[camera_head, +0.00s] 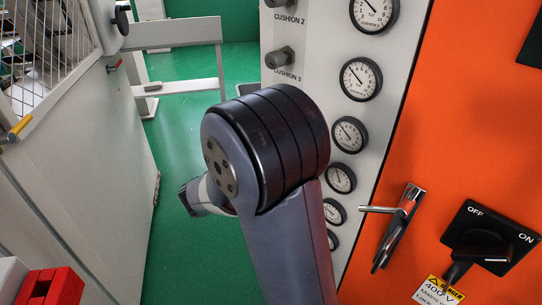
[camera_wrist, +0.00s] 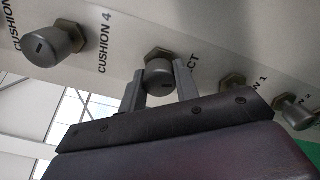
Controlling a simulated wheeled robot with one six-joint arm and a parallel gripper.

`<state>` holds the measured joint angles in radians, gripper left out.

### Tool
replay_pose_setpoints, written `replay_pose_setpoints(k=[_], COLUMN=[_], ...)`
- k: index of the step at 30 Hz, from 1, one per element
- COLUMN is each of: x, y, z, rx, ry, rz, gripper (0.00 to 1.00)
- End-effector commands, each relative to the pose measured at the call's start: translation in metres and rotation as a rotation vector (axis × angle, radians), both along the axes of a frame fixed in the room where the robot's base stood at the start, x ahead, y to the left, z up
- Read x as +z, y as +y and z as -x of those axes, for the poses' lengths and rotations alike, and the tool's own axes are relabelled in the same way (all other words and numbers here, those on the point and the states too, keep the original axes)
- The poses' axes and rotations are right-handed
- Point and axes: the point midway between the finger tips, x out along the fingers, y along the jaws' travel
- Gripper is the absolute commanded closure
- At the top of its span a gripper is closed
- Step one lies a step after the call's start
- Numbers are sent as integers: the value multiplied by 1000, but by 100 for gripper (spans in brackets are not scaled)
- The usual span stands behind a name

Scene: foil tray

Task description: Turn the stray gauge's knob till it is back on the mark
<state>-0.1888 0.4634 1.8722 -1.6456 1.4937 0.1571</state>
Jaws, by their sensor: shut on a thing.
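In the wrist view my gripper (camera_wrist: 160,70) has one finger on each side of a grey round knob (camera_wrist: 159,80) and is shut on it. In the head view my arm hides the gripper and this knob. Several round dials stand in a column on the panel, among them an upper gauge (camera_head: 361,78) and a middle gauge (camera_head: 349,134). The lower ones are partly hidden, and I cannot tell which is stray.
Neighbouring knobs are a left knob (camera_wrist: 54,42) near the CUSHION 4 label and a right knob (camera_wrist: 297,115). The CUSHION 3 knob (camera_head: 280,57) shows in the head view. An orange cabinet (camera_head: 450,130) with a handle (camera_head: 400,225) and a switch (camera_head: 488,238) stands right. Green floor is open left.

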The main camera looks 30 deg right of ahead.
Motion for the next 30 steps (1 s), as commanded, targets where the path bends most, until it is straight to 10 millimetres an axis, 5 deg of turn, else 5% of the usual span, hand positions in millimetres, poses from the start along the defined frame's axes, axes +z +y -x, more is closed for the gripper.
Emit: replay_pose_setpoints(k=[9, 10, 17, 30], x=[0, 0, 0, 0], y=[0, 0, 0, 14], z=[0, 0, 0, 3], rx=[-1, -1, -1, 4], ry=[1, 1, 1, 0], rz=[-1, -1, 0, 0], gripper=[93, 69, 50, 48])
